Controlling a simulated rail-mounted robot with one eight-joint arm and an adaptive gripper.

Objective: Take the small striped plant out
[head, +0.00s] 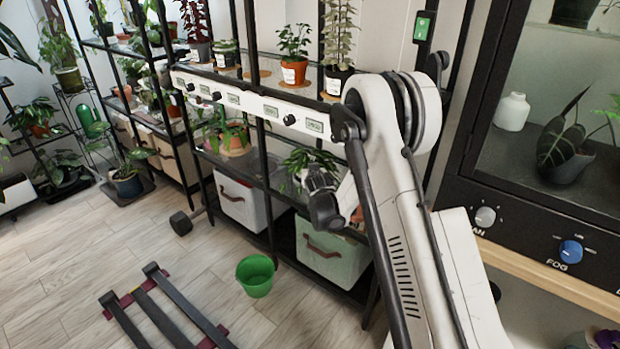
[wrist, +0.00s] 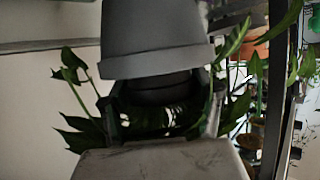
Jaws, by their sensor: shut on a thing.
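In the wrist view, my gripper (wrist: 162,98) has dark fingers on both sides of the small striped plant (wrist: 152,119) and is shut on it. Pale stripes show on its leaves between the fingers. A dark band, seemingly its inner pot (wrist: 160,90), shows just above them in the picture. A grey pot (wrist: 155,40) is beyond it, appearing upside down in this view, with its rim close to the dark band. I cannot tell whether they touch. In the head view, my gripper (head: 322,188) is by the middle shelf, and what it holds is not clear.
A leafy plant (head: 308,158) shows right behind my gripper. Black shelf posts (head: 262,130) stand close by. Below are a white bin (head: 243,203) and a pale green bin (head: 332,250). A green bucket (head: 256,276) and a dark rack (head: 165,315) are on the floor.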

